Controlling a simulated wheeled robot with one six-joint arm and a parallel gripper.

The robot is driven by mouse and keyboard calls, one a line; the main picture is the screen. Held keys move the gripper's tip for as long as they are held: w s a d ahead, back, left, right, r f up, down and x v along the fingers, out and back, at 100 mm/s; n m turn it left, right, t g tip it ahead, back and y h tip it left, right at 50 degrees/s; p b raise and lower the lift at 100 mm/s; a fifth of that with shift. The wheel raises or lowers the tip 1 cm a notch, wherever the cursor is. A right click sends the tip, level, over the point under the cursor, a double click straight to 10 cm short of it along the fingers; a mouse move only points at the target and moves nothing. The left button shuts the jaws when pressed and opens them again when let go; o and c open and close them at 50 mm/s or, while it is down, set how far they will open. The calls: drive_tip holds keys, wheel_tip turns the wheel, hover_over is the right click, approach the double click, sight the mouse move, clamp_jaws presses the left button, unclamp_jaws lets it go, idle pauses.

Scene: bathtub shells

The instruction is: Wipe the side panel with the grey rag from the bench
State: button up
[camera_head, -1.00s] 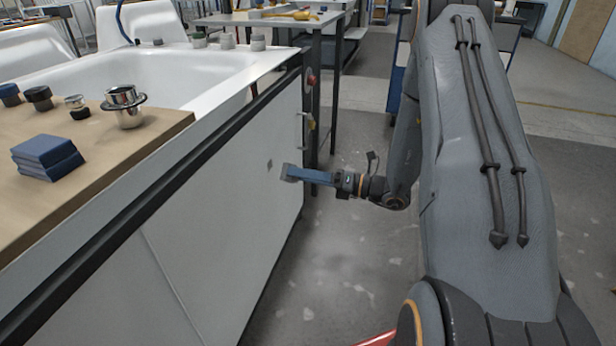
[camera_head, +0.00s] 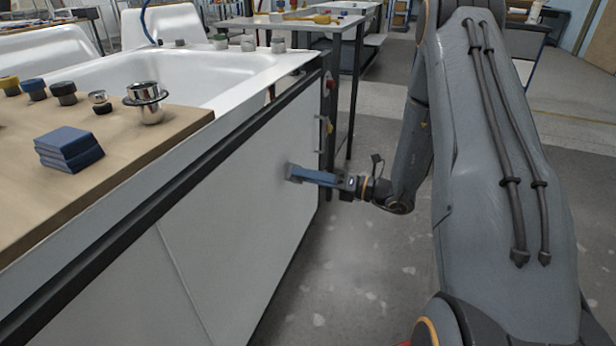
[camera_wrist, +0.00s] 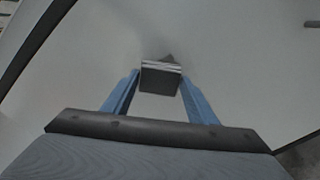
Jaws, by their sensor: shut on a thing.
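The grey rag (camera_wrist: 160,79) is a small folded pad pinched between the blue fingers of my gripper (camera_wrist: 161,88) in the wrist view. In the head view the rag (camera_head: 291,171) is at the tip of my gripper (camera_head: 298,174), close against the side panel (camera_head: 230,195). The panel is the white upright face of the tub, with a vertical seam, and it fills much of the wrist view (camera_wrist: 235,55). A small dark shadow lies right by the rag's far edge. I cannot tell for sure whether rag and panel touch.
The wooden bench board (camera_head: 60,200) holds blue pads (camera_head: 68,148), a chrome drain fitting (camera_head: 147,102) and several knobs. A black rail (camera_head: 200,165) runs along the panel's top. A dark-legged table (camera_head: 300,22) stands beyond. The floor (camera_head: 345,260) below my gripper is clear.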

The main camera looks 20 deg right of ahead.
drive_tip(key=shift+x, duration=1.05)
drive_tip(key=shift+w+d, duration=1.25)
drive_tip(key=shift+w, duration=0.35)
drive_tip(key=shift+a, duration=0.1)
drive_tip(key=shift+s+a+p, duration=1.1)
drive_tip(key=shift+s, duration=0.2)
drive_tip(key=shift+s+a, duration=0.25)
drive_tip(key=shift+a, duration=0.1)
drive_tip(key=shift+c, duration=0.9)
